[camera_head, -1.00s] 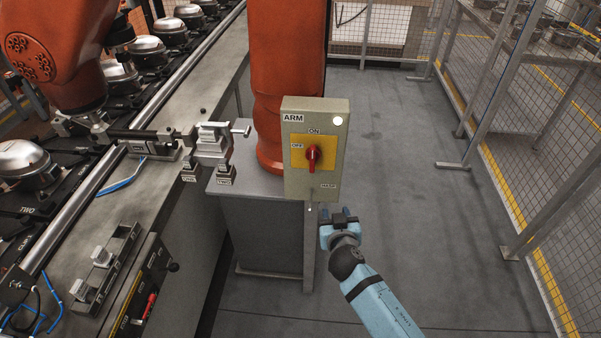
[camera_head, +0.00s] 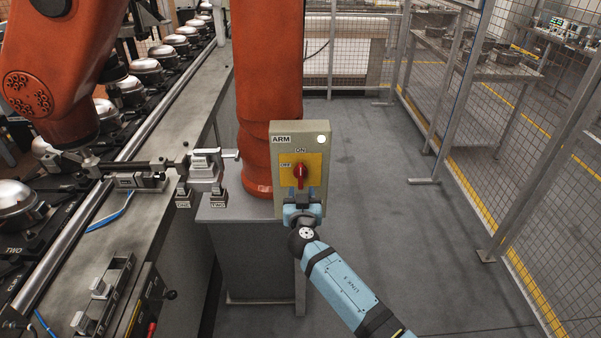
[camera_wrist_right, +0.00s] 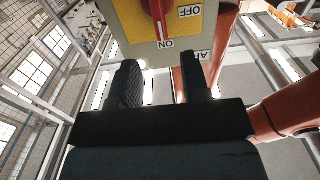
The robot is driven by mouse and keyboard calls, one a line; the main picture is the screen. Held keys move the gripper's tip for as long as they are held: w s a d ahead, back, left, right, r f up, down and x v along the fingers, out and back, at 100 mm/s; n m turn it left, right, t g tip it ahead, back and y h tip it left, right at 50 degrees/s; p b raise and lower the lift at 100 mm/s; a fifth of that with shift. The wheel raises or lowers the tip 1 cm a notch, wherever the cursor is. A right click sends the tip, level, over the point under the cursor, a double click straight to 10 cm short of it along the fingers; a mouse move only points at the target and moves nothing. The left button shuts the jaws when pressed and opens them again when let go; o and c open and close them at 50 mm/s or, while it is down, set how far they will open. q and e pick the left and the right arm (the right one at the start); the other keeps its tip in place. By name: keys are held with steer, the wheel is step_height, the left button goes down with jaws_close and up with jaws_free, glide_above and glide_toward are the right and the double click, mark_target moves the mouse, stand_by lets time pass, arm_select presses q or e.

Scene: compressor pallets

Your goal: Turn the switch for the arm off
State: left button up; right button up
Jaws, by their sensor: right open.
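The ARM switch box (camera_head: 287,204) is a beige panel with a yellow plate (camera_head: 314,165) marked ON at the top and OFF at the left. Its red knob (camera_head: 300,173) stands upright, in line with ON. A white lamp (camera_head: 322,139) sits at the top right corner. My right gripper (camera_head: 303,196) is open in front of the lower part of the box, just below the knob. In the right wrist view, which shows the panel upside down, the red knob (camera_wrist_right: 157,10) is beyond the gap between the two dark fingers (camera_wrist_right: 162,82), apparently not held. My left gripper is out of view.
An orange robot column (camera_head: 262,80) stands right behind the box on a grey pedestal (camera_head: 250,255). A conveyor (camera_head: 160,110) with compressor pallets runs along the left. Wire fencing (camera_head: 440,90) is at the right. The floor (camera_head: 390,220) between is clear.

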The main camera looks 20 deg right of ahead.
mark_target(301, 173)
steer(key=p+x, duration=0.1)
steer(key=x, duration=0.7)
steer(key=shift+w+d, duration=0.1)
steer(key=shift+w, duration=0.25)
steer(key=shift+f, duration=0.1)
jaws_close()
